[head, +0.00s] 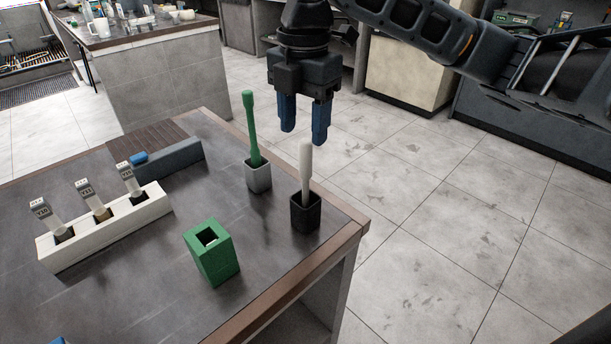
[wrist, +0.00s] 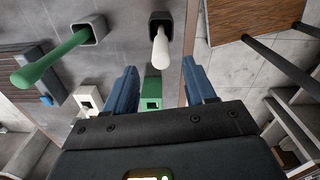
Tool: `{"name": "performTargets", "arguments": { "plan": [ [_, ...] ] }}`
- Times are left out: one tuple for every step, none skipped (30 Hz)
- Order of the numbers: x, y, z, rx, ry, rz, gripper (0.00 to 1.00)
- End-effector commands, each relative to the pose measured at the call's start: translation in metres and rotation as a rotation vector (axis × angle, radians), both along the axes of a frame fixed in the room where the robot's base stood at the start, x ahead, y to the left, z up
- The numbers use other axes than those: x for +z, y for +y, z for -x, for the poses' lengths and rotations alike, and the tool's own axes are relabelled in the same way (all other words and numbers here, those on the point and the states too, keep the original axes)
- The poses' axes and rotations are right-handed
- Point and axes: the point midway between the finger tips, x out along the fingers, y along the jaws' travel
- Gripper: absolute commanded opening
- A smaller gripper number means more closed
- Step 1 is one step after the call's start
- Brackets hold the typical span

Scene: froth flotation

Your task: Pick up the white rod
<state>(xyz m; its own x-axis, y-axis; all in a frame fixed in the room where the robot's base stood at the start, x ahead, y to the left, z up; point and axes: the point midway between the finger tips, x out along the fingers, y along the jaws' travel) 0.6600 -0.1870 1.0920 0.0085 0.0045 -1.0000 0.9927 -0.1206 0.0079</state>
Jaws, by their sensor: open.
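The white rod (head: 305,172) stands upright in a small black square holder (head: 305,212) near the table's right corner. In the wrist view the white rod (wrist: 160,50) rises from the black holder (wrist: 153,22) toward the camera, just beyond the fingertips. My gripper (head: 303,122) points down with its blue fingers apart and empty. In the head view it appears above the rod's top. In the wrist view the gripper (wrist: 160,78) has its two fingers on either side of the picture's middle, and the rod shows between their lines. Nothing hides the rod's upper part.
A green rod (head: 252,130) stands in a grey holder (head: 259,176) left of the black one. An empty green holder (head: 211,252) stands nearer. The table edge (head: 345,240) is close at right.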

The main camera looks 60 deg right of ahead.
Motion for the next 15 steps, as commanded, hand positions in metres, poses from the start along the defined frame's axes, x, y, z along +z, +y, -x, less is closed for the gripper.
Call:
{"name": "performTargets", "arguments": {
  "plan": [
    [-0.002,-0.002,0.002,-0.001,0.008,0.006,0.55],
    [-0.004,-0.003,0.002,-0.001,0.010,0.007,0.55],
    [-0.007,-0.003,0.003,-0.002,0.011,0.007,0.55],
    [-0.010,-0.003,0.002,-0.002,0.011,0.006,0.55],
    [-0.014,-0.003,0.002,-0.003,0.010,0.006,0.55],
    [-0.018,-0.003,0.002,-0.003,0.010,0.006,0.55],
    [-0.021,-0.003,0.002,-0.002,0.010,0.005,0.55],
    [-0.024,-0.003,0.002,-0.002,0.010,0.006,0.55],
    [-0.027,-0.002,0.002,-0.002,0.009,0.005,0.55],
    [-0.030,-0.002,0.002,-0.001,0.008,0.005,0.55],
    [-0.033,-0.002,0.002,-0.001,0.009,0.004,0.55],
    [-0.038,-0.002,0.003,-0.002,0.010,0.005,0.55],
    [-0.042,-0.003,0.003,-0.003,0.009,0.005,0.55],
    [-0.047,-0.003,0.003,-0.003,0.010,0.004,0.55],
    [-0.053,-0.003,0.003,-0.004,0.009,0.005,0.55]
  ]
}}
